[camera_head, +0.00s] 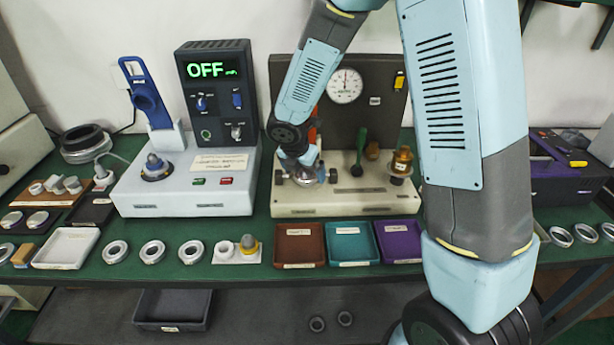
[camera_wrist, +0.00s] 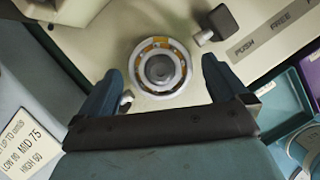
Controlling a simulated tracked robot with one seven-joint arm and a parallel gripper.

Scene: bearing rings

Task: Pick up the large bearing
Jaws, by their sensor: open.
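A bearing (camera_wrist: 147,46) with a metal outer ring and orange-brown cage sits around a grey central post on the cream test stand (camera_head: 340,204). It lies between my fingers in the wrist view; I cannot tell whether they touch it. In the head view it is mostly hidden under my wrist. My gripper (camera_wrist: 162,74) is open, one dark blue-grey finger on each side of the bearing; it also shows over the stand's left part in the head view (camera_head: 305,172). Several other rings, such as one near the front (camera_head: 116,252), lie on the green bench.
The stand's dial gauge (camera_head: 345,86), green lever (camera_head: 359,150) and brass fitting (camera_head: 402,163) rise right of my gripper. A grey machine with an OFF display (camera_head: 214,72) stands left. Brown (camera_head: 299,264), teal (camera_head: 353,263) and purple (camera_head: 397,261) trays lie in front.

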